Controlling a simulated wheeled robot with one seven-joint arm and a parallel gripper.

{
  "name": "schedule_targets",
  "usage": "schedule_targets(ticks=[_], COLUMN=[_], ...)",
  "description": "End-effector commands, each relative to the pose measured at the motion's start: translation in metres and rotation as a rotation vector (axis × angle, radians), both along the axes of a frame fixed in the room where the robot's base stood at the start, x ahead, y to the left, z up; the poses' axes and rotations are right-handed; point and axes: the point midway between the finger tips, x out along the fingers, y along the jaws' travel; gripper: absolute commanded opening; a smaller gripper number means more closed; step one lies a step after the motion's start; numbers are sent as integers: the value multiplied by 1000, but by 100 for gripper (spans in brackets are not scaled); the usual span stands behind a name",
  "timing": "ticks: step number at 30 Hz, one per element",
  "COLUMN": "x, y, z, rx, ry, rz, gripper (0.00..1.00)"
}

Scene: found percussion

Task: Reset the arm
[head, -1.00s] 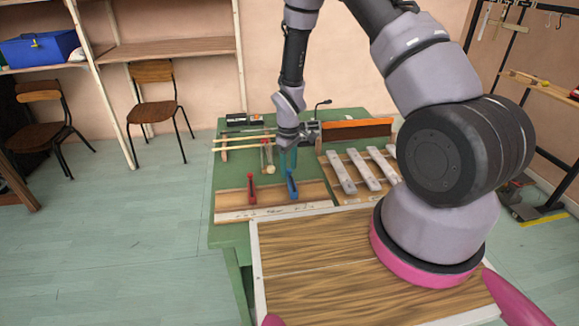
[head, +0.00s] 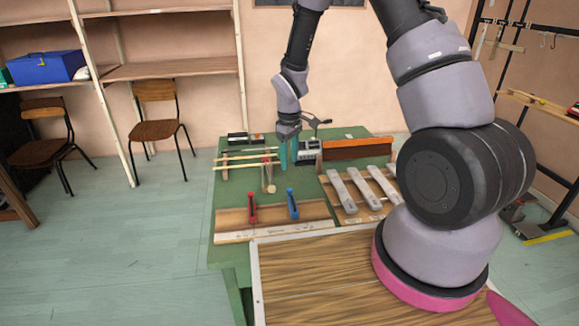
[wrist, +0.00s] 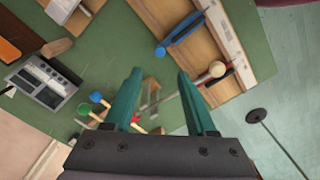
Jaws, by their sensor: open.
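My gripper (head: 287,156) hangs over the green table in the head view, with its two teal fingers pointing down. In the wrist view its fingers (wrist: 158,76) are spread apart with nothing held between them. A blue clip-like piece (head: 292,204) and a red one (head: 252,208) stand on a wooden board (head: 230,221) nearer to me than the gripper. The blue piece (wrist: 186,28) also shows in the wrist view, apart from the fingers.
The green table (head: 228,258) also bears pale metal bars (head: 362,190) on a wooden frame, thin sticks (head: 240,164) and a grey device (wrist: 48,84). Mallets with coloured heads (wrist: 95,97) show near the left finger. A wood-grained panel (head: 310,275) lies in front.

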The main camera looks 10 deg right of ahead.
Motion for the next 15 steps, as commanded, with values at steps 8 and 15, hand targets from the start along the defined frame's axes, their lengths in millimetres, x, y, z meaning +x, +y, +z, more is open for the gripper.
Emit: schedule_targets(ticks=[8, 15], x=[0, 3], y=[0, -13], z=[1, 54], rx=[0, 18], ry=[0, -55], rz=[0, -101], gripper=[56, 56])
